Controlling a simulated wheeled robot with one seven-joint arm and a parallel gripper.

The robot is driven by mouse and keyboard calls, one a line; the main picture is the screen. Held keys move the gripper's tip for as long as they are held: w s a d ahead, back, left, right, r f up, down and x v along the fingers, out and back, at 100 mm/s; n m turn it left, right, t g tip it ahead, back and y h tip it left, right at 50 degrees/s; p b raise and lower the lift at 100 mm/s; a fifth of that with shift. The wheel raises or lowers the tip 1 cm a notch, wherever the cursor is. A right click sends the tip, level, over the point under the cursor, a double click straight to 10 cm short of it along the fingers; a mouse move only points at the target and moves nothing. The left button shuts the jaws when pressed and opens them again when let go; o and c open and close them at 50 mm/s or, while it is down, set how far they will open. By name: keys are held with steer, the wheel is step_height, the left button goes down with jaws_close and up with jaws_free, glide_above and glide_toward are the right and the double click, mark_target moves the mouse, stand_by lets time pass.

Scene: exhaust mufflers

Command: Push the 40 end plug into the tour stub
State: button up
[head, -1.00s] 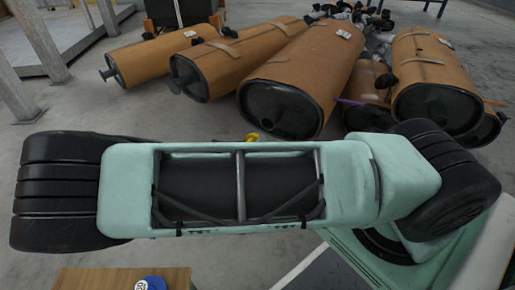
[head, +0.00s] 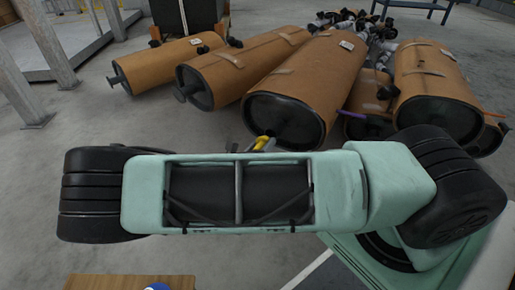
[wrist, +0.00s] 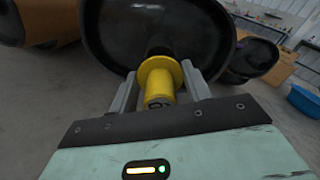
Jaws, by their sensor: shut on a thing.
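The yellow end plug (wrist: 160,82) is between the two grey fingers of my gripper (wrist: 161,86), which is shut on it. Part of a dark marking shows on the plug. In the wrist view its flanged end faces a dark stub (wrist: 161,48) on the black end plate (wrist: 112,32) of a brown-wrapped muffler. The plug is in line with the stub and close to or touching it; I cannot tell how far it is in. In the head view the plug (head: 262,142) shows beyond my arm, in front of the middle muffler (head: 318,75).
More brown mufflers lie left (head: 160,62) and right (head: 430,75) of it on the grey floor. Dark pipe parts (head: 345,22) are piled behind. A wooden surface (head: 110,284) with a blue round item (head: 157,287) is at the bottom edge. A blue tub (wrist: 303,100) stands at right in the wrist view.

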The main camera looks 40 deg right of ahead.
mark_target(268, 138)
steer(key=shift+w+d, duration=0.25)
steer(key=shift+d, duration=0.4)
steer(key=shift+p, duration=1.55)
stand_by(1.0)
steer(key=shift+p+x, duration=0.8)
steer(key=shift+x, duration=0.7)
steer(key=o, duration=1)
steer(key=shift+a, duration=0.1)
steer(key=p+v, duration=0.5)
steer(key=v, duration=1.2)
steer(key=shift+s+a, duration=0.1)
